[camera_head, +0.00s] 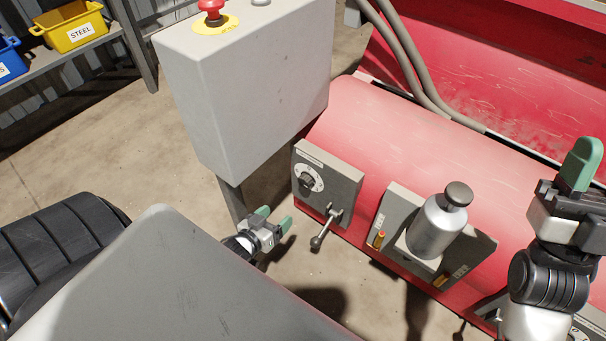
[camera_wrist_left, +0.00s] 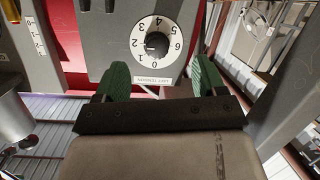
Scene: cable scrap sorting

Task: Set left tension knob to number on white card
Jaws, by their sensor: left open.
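The left tension knob (camera_head: 306,181) is a black knob on a white numbered dial, on a grey panel (camera_head: 345,188) of the red machine. In the left wrist view the knob (camera_wrist_left: 157,44) appears upside down above its label; a pale mark on it points left, toward the 1–2 side, exact reading unclear. My left gripper (camera_head: 274,217) is open and empty, below and left of the panel, apart from the knob. Its green fingers (camera_wrist_left: 160,80) also show in the wrist view. My right gripper (camera_head: 581,165) is at the far right; its finger gap is not clear. I cannot identify the white card.
A lever (camera_head: 326,228) sticks out under the knob panel. A silver cylinder (camera_head: 437,222) stands on another panel to the right. A grey control box (camera_head: 245,90) with a red button (camera_head: 212,8) stands at the upper left. A yellow STEEL bin (camera_head: 72,30) sits on a shelf.

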